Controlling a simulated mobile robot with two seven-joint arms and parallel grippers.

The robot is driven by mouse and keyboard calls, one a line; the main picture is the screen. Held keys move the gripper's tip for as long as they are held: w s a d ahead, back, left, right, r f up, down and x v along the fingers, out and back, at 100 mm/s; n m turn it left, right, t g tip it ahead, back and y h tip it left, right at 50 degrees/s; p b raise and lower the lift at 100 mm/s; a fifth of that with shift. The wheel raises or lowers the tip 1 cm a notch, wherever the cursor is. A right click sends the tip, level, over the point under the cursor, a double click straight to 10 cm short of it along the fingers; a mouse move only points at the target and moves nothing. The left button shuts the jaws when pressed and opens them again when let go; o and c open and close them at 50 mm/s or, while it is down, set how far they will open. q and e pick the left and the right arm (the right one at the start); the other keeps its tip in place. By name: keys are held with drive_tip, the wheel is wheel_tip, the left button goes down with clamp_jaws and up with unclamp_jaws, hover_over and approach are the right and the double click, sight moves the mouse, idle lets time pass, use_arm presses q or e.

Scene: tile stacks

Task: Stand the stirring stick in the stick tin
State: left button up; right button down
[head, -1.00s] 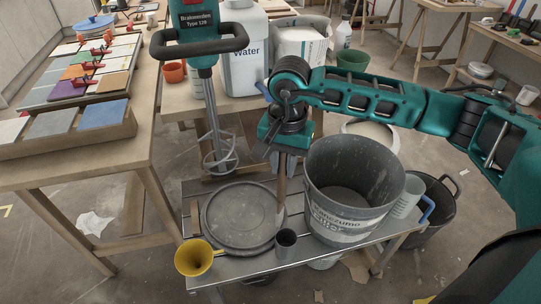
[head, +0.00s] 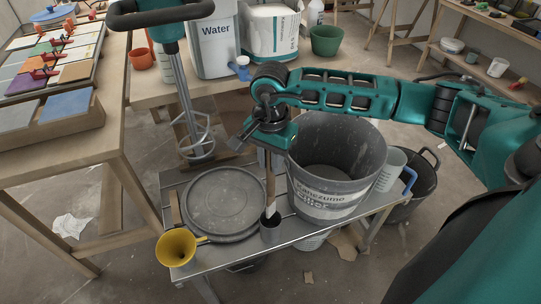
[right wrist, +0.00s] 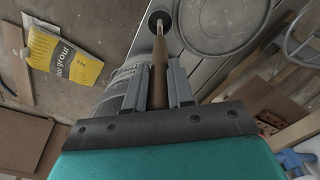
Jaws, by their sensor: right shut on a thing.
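The stirring stick (head: 270,188) is a thin brown wooden stick with a pale lower end, held upright. My right gripper (head: 269,148) is shut on its upper part. The stick tin (head: 270,229) is a small dark grey cylinder standing on the metal bench below. The stick's lower end meets the tin's mouth in the head view. In the right wrist view the stick (right wrist: 158,65) runs between my right gripper's fingers (right wrist: 159,80) to the dark opening of the tin (right wrist: 155,14). I cannot tell how deep the tip is inside. My left gripper is not in view.
A large grey bucket (head: 333,205) stands close right of the tin. A round grey lid (head: 224,203) lies left of it, and a yellow funnel (head: 177,248) at the front left. A jug (head: 390,170) stands beyond the bucket. A mixer whisk (head: 194,140) hangs behind.

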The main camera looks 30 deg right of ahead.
sight(271, 184)
wheel_tip(271, 184, down, 3)
drive_tip(key=shift+r+b, duration=0.2)
drive_tip(key=shift+b, duration=0.65)
drive_tip(key=shift+f+b, duration=0.6)
drive_tip(key=shift+f, duration=0.05)
drive_tip(key=shift+f+b, duration=0.6)
drive_tip(key=shift+f, duration=0.05)
drive_tip(key=shift+f+b, duration=1.2)
drive_tip(key=shift+f, duration=0.4)
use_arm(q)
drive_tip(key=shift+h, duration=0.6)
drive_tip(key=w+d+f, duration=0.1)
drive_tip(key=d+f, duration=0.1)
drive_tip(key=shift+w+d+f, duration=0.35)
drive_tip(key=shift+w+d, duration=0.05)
